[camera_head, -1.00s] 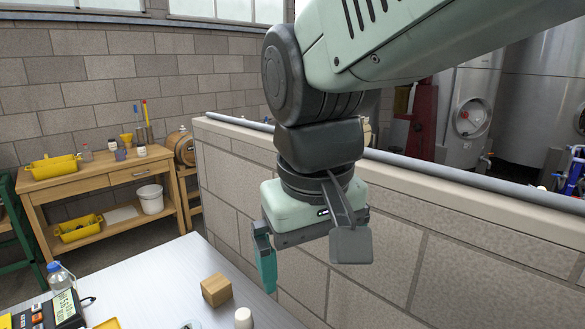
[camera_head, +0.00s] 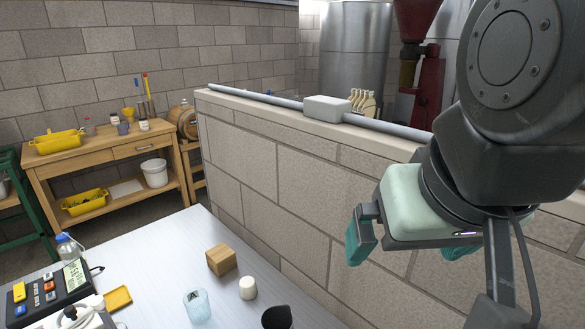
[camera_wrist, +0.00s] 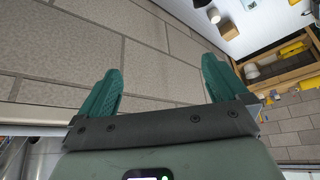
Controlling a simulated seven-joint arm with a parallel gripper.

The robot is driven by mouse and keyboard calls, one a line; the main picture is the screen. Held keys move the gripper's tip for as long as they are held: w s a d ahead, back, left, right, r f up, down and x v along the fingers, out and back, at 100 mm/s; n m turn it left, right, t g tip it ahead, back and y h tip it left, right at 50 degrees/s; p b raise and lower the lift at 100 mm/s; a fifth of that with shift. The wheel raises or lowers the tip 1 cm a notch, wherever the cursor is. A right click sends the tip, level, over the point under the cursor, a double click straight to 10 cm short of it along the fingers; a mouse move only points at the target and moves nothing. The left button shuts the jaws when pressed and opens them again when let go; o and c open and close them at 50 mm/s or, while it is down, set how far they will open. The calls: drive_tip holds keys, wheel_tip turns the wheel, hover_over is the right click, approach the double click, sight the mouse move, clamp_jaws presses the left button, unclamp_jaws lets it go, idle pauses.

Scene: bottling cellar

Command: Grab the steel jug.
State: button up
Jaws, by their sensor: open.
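I cannot make out a jug that is clearly steel. A dark vessel (camera_head: 277,318) with what looks like a spout stands at the bottom edge of the head view, partly cut off; I cannot tell whether it is the jug. My gripper (camera_head: 408,250) is open and empty, in front of the block wall, above and to the right of the table. Its two teal fingers also show apart in the wrist view (camera_wrist: 162,70), with only wall between them.
On the table (camera_head: 150,262) stand a wooden block (camera_head: 221,260), a white cup (camera_head: 248,288), a clear glass (camera_head: 197,307), a bottle (camera_head: 68,246) and a device with buttons (camera_head: 50,290). The block wall (camera_head: 300,200) runs along the table's right side. A workbench (camera_head: 110,160) stands behind.

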idle(0.4)
drive_tip(key=c, duration=1.2)
